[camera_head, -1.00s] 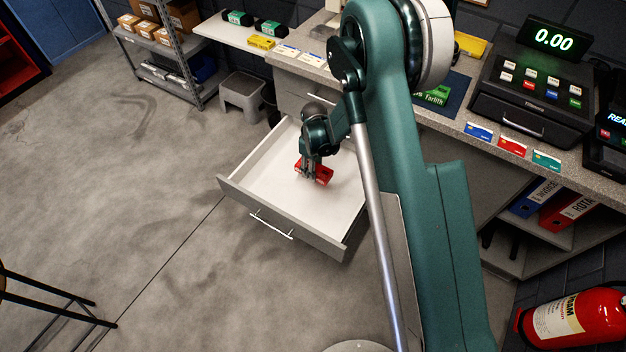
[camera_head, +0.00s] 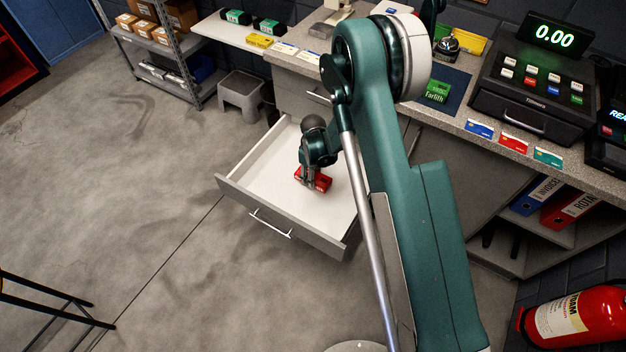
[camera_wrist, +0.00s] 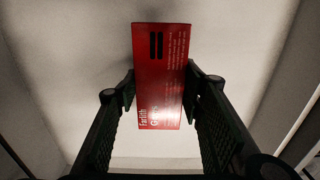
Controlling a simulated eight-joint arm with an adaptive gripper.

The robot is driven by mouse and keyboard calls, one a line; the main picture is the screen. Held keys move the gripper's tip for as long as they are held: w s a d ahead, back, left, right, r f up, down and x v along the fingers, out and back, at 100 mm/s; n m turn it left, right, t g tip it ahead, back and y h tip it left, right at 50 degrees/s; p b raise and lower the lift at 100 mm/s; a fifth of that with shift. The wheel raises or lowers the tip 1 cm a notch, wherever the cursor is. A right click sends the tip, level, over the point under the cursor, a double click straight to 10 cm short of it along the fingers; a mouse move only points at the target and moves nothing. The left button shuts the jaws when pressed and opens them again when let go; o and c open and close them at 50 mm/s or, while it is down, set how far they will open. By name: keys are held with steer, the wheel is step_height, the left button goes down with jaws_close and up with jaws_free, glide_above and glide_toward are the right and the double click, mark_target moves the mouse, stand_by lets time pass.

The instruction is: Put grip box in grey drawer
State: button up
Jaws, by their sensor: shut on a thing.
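A red box, the grip box (camera_head: 318,180), is between the fingers of my gripper (camera_head: 311,181), inside the open grey drawer (camera_head: 252,208). In the wrist view the box (camera_wrist: 161,75) shows white print reading "Farlith" and two black bars. The fingers of my gripper (camera_wrist: 160,95) are shut on its two sides. The white drawer floor (camera_wrist: 70,50) lies behind it. The box is low over or on the drawer floor; I cannot tell whether it touches.
The counter above the drawer holds a cash register (camera_head: 535,100), coloured cards (camera_head: 513,143) and a green packet (camera_head: 438,91). A grey step stool (camera_head: 241,95) stands left of the counter. A fire extinguisher (camera_head: 578,315) is at lower right. The drawer floor around the box is clear.

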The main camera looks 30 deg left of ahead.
steer(key=shift+f, duration=1.05)
steer(key=shift+f+b, duration=0.15)
steer(key=shift+b, duration=0.2)
steer(key=o, duration=0.9)
steer(key=shift+r, duration=0.25)
step_height(320, 180, up, 12)
steer(key=p, duration=0.3)
